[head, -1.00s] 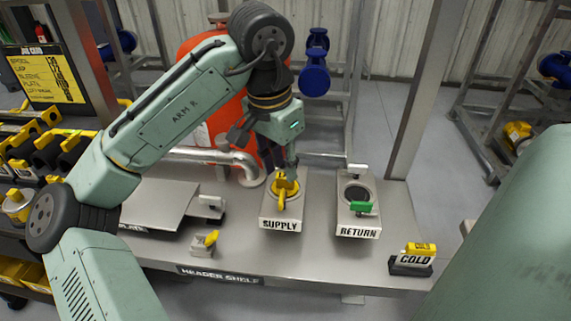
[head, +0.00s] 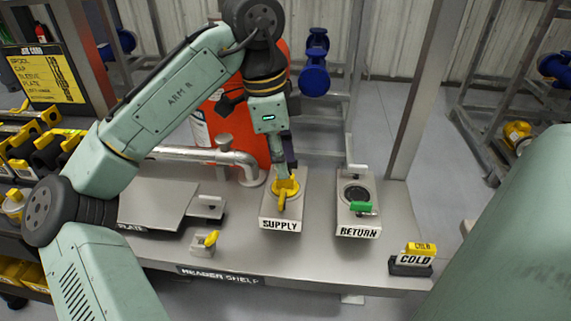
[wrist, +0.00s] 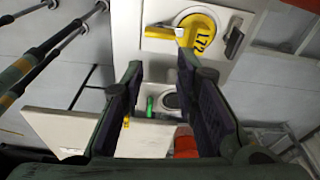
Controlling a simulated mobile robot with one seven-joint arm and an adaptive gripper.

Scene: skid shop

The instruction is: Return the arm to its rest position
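My arm reaches from the left over the header shelf (head: 330,262). My gripper (head: 287,165) hangs above and behind the yellow fitting (head: 285,186) on the SUPPLY block (head: 281,214). In the wrist view my gripper (wrist: 160,70) is open, its two dark fingers apart with nothing held between them. The yellow fitting (wrist: 190,28), with a black-marked tag, lies beyond the fingertips there. In the head view I cannot tell the exact gap between fingertips and fitting.
The RETURN block (head: 357,219) with a green handle stands to the right, and a COLD-labelled piece (head: 412,258) near the shelf's right end. A metal pipe (head: 205,155) and an orange tank (head: 228,130) stand behind. A steel post (head: 416,90) rises at the back right.

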